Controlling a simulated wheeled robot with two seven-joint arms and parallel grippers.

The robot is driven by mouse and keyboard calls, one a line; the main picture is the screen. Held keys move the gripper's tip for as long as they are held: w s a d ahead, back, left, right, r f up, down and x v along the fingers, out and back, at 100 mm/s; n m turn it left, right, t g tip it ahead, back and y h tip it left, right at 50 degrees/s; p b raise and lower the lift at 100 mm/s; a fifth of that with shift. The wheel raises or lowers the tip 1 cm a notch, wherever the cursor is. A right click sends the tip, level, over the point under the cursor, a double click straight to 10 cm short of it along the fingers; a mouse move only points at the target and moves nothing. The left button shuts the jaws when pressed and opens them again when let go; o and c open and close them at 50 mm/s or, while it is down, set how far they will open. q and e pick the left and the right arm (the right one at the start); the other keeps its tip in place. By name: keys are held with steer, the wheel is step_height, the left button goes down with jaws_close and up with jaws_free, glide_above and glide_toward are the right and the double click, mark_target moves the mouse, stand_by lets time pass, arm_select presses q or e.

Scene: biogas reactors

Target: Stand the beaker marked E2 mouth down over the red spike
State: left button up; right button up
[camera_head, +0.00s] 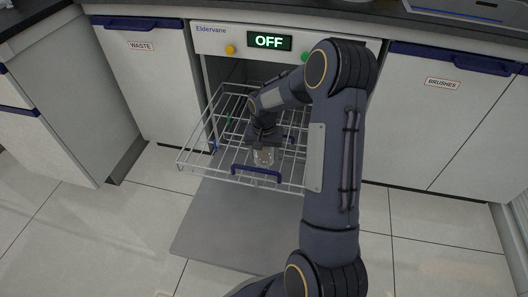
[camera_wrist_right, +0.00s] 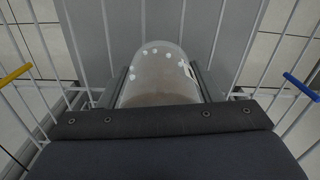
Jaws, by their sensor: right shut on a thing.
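My right gripper (camera_head: 266,140) is inside the pulled-out wire rack, seen from behind and above. It is shut on a clear glass beaker (camera_head: 263,157). In the right wrist view the beaker (camera_wrist_right: 160,72) sits between the two fingers of the gripper (camera_wrist_right: 160,88), with white dots and small white marks on its wall. I cannot read E2 on it, and which way its mouth faces is unclear. The red spike does not show in either view; the arm and gripper cover part of the rack. My left gripper is not in view.
The wire rack (camera_head: 200,165) stands out over the lowered door (camera_head: 215,225) of the washer, whose display (camera_head: 269,42) reads OFF. A green spike (camera_head: 229,120) and a blue spike (camera_head: 214,145) stand at the rack's left. A yellow-tipped spike (camera_wrist_right: 15,75) shows in the wrist view.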

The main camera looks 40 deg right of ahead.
steer(key=o, duration=1.5)
steer(key=shift+r, duration=0.1)
step_height(320, 180, up, 7)
steer(key=p, duration=0.3)
steer(key=shift+r, duration=0.35)
